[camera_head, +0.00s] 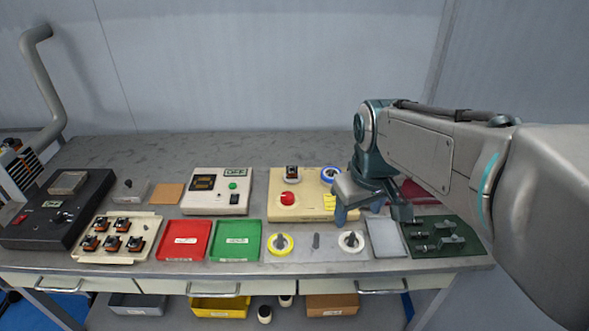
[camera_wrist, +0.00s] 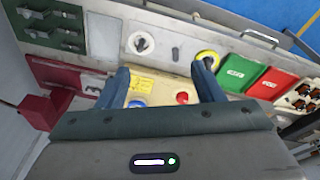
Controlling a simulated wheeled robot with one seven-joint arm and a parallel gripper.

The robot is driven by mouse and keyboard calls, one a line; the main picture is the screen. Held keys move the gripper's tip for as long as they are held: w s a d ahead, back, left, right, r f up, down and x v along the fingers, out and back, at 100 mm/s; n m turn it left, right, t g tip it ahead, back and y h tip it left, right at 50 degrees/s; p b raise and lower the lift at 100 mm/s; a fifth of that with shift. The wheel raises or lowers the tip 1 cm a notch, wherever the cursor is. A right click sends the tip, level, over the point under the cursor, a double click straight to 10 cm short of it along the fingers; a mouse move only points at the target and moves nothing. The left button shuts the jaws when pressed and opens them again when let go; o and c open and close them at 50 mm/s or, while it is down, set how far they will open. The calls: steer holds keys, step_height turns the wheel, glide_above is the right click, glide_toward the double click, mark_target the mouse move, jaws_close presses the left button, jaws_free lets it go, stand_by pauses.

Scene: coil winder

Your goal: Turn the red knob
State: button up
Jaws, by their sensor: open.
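The red knob (camera_head: 287,199) sits on the front left part of the cream machine box (camera_head: 313,183) in the middle of the bench. It also shows in the wrist view (camera_wrist: 182,98), between my fingers near the right one. My gripper (camera_head: 370,210) is open and empty, at the right end of the box and to the right of the knob in the head view. In the wrist view my gripper (camera_wrist: 163,72) has its two fingers spread, with the box's yellow label between them. The arm hides the right end of the box.
A control box (camera_head: 217,194) with a display and green button stands left of the machine. In front lie a red tray (camera_head: 184,240), a green tray (camera_head: 236,240) and a grey plate with spools (camera_head: 317,243). A dark green fixture (camera_head: 450,240) stands at right.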

steer(key=w+a+n+g, duration=0.1)
steer(key=w+a+n, duration=0.25)
steer(key=w, duration=0.35)
steer(key=w+a+n, duration=0.3)
steer(key=w+n, duration=0.1)
steer(key=w, duration=0.4)
steer(key=n+g+b, duration=0.1)
steer(key=n, duration=0.5)
glide_above(288, 196)
step_height(288, 196, down, 6)
step_height(288, 196, down, 13)
steer(key=shift+w+a+f, duration=0.1)
steer(key=c, duration=1)
